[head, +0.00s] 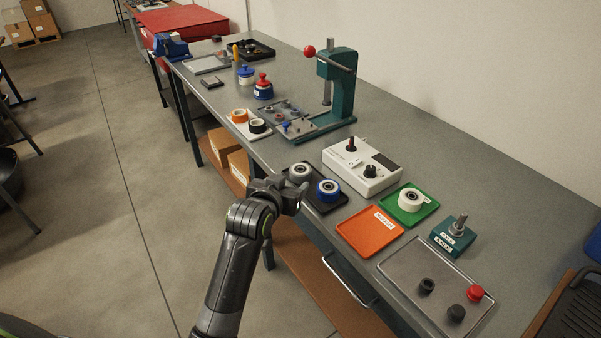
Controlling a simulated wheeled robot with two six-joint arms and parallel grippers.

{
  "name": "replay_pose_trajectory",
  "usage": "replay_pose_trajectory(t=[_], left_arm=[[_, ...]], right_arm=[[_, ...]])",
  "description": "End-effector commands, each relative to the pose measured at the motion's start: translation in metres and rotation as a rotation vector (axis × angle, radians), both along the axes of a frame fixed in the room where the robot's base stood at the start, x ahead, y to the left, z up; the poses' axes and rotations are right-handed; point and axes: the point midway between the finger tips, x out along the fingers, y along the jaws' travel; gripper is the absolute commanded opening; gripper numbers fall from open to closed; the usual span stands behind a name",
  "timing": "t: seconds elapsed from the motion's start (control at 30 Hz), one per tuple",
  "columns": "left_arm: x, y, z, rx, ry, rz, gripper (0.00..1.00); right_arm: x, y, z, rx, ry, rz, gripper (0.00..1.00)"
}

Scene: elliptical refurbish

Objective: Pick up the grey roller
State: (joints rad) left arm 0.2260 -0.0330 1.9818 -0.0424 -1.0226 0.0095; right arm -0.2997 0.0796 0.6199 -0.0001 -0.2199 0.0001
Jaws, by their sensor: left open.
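The grey roller (300,172) stands at the left end of a black tray (336,205) near the front edge of the bench. A blue roller (328,190) sits beside it on the same tray. My left gripper (296,193) is open, in front of the grey roller at the tray's near-left edge. Its fingers overlap the near side of the tray in the picture. I cannot tell whether they touch the roller. My right gripper is not in view.
A white device (362,166) with knobs stands behind the tray. An orange tray (369,232) and a green tray (427,207) with a white roller (411,199) lie to the right. A teal press (341,85) stands farther back. A handled drawer (347,281) is under the bench.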

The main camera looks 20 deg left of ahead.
Motion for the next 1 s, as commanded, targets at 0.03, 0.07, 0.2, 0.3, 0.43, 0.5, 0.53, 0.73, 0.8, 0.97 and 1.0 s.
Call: replay_pose_trajectory(t=[0.03,0.07,0.2,0.3,0.43,0.5,0.53,0.73,0.8,0.97,1.0], left_arm=[[0.008,0.000,-0.003,0.002,0.001,-0.001,0.63],[0.012,0.000,-0.005,0.003,0.002,-0.001,0.63],[0.030,-0.001,-0.012,0.001,0.001,0.000,0.63],[0.039,-0.001,-0.015,0.001,0.000,0.000,0.63],[0.044,-0.001,-0.018,0.001,0.001,0.001,0.63],[0.046,-0.001,-0.019,0.001,0.000,0.001,0.63],[0.047,-0.001,-0.020,0.002,0.000,0.000,0.63],[0.064,0.001,-0.030,0.001,0.002,0.001,0.63],[0.072,0.001,-0.034,0.001,0.002,0.000,0.63],[0.086,0.001,-0.040,0.002,0.000,-0.001,0.63],[0.087,0.001,-0.041,0.002,0.000,-0.001,0.63]], right_arm=[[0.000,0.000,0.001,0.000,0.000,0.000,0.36],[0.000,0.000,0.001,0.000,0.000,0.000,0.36],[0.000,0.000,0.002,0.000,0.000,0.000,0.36],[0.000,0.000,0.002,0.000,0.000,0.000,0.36],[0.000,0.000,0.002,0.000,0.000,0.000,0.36],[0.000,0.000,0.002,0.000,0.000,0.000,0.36],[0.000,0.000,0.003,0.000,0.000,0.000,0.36],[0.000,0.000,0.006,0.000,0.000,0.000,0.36],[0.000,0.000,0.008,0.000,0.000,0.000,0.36],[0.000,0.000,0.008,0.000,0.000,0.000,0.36],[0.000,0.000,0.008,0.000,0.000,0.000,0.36]])
